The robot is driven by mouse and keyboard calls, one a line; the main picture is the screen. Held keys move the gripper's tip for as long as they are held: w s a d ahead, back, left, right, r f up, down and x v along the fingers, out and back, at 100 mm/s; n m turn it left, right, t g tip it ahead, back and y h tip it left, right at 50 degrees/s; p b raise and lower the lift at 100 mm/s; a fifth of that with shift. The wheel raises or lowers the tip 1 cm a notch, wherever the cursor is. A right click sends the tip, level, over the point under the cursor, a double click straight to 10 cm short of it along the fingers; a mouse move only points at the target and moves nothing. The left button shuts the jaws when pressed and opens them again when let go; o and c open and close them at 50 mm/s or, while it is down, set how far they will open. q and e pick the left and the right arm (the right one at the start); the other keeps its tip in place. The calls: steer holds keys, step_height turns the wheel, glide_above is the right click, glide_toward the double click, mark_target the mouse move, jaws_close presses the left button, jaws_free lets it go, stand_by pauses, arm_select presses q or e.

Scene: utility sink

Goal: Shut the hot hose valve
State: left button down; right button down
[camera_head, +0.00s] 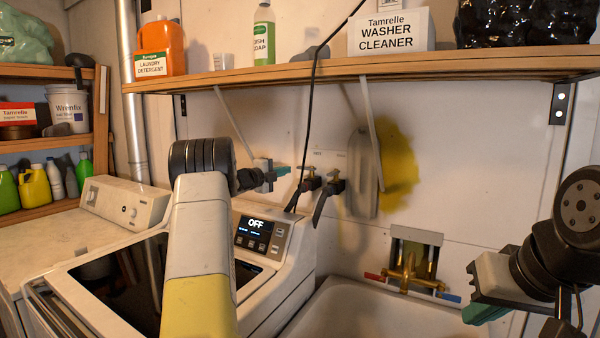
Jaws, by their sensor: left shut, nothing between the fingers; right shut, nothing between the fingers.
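Two brass hose valves are on the wall above the washer's back right, each with a dark hose: a left valve (309,172) and a right valve (334,176). Small labels above them are too small to read, so I cannot tell for sure which one is hot. My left gripper (282,171), with teal fingertips, is shut and empty. In the picture it is just left of the left valve, with a small gap; depth is hard to judge. My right gripper (487,313) is shut and empty at the lower right, by the sink.
A wooden shelf (350,69) with detergent and a cleaner box overhangs the valves. A black cord (311,110) hangs down near the left valve. The washer panel (257,236) stands below. A brass faucet (405,272) with red and blue handles is over the sink (372,311).

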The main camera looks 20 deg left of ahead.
arm_select(q)
steer(key=a, duration=1)
steer(key=shift+a, duration=0.3)
steer(key=shift+r, duration=0.1)
steer(key=s+d+r+n+t+y, duration=0.1)
steer(key=s+r+n+y, duration=0.1)
steer(key=r+n+y, duration=0.3)
steer(key=s+d+r+n+t+y, duration=0.1)
steer(key=s+r+n+t, duration=0.15)
steer(key=r, duration=0.55)
steer(key=s+d+r+n+g+y, duration=0.2)
steer(key=s+d+n+g+y, duration=0.15)
steer(key=s+n, duration=0.5)
steer(key=s+d+f+n+g+h, duration=0.1)
steer(key=s+d+f+n+g, duration=0.1)
steer(key=s+d+f, duration=0.5)
steer(key=s+d+f+n+g+h, duration=0.2)
steer(key=s+d+f, duration=0.6)
steer(key=s, duration=1.2)
steer(key=s+d+f+n+g+h, duration=0.1)
steer(key=s+d+f+n+g, duration=0.1)
steer(key=s+d+f+g, duration=0.4)
steer(key=s+d+f, duration=0.1)
steer(key=s+d, duration=0.2)
steer(key=s, duration=0.4)
steer(key=shift+s+f, duration=0.15)
steer(key=shift+f, duration=0.1)
